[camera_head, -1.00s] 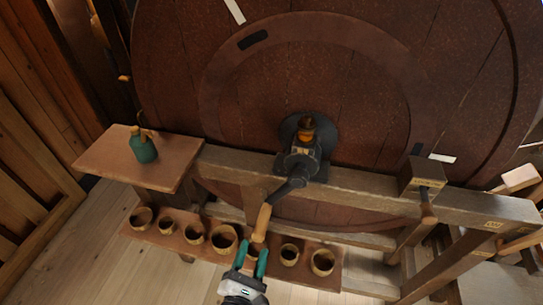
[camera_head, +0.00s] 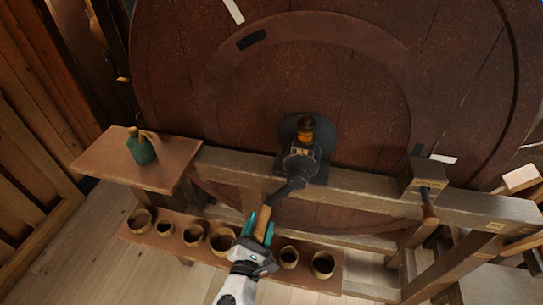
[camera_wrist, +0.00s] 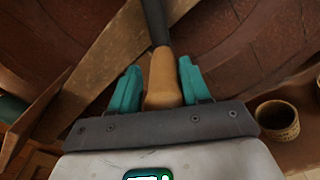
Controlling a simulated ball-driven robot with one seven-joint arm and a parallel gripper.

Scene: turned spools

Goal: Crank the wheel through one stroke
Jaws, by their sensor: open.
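The large dark red-brown wooden wheel (camera_head: 330,75) fills the back of the head view. A black crank (camera_head: 288,188) comes down from its hub (camera_head: 305,130) toward me and ends in a tan wooden handle (camera_head: 262,222). My gripper (camera_head: 259,228) has its teal fingers open, one on each side of the handle. In the wrist view the handle (camera_wrist: 164,75) stands between the two fingers (camera_wrist: 158,85), with a small gap visible at the right finger. Contact on the left side is hard to tell. The handle's lower end is hidden behind the gripper body.
A wooden beam (camera_head: 365,185) runs across the wheel's front, with a wooden block and lever (camera_head: 425,190) at right. A green oil can (camera_head: 141,148) stands on a side shelf (camera_head: 105,160). Several small round cups (camera_head: 222,240) sit on a low plank (camera_head: 205,257) beside and below my gripper.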

